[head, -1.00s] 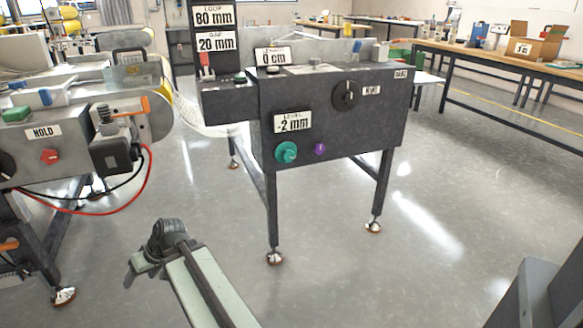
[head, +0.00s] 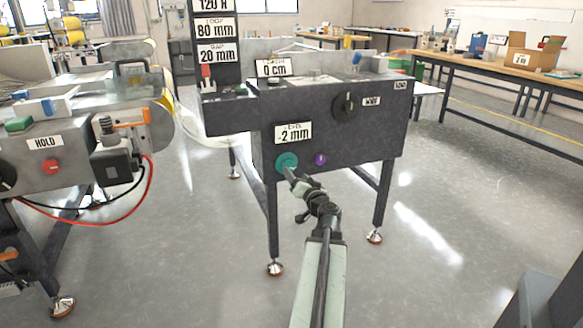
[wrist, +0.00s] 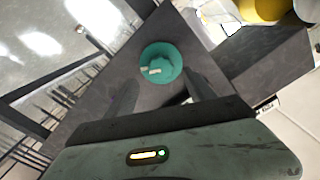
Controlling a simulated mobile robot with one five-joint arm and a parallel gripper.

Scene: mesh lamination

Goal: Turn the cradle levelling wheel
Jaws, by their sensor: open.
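The levelling wheel is a round teal knob (head: 287,162) on the front of the dark cradle cabinet (head: 385,135). It sits below a display (head: 293,132) reading -2 mm. In the wrist view the teal knob (wrist: 160,62) shows face-on with a pale mark on it. My gripper (wrist: 160,95) is open, its two dark fingers pointing at the knob from either side of its lower edge. In the head view my gripper (head: 289,172) is right at the knob and covers its lower right part. I cannot tell whether the fingers touch it.
A small purple knob (head: 320,160) is close to the right of the teal one. A black dial (head: 344,105) is higher up. At left stands a machine with a red knob (head: 52,167) and hanging cables. The floor in front of the cabinet is clear.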

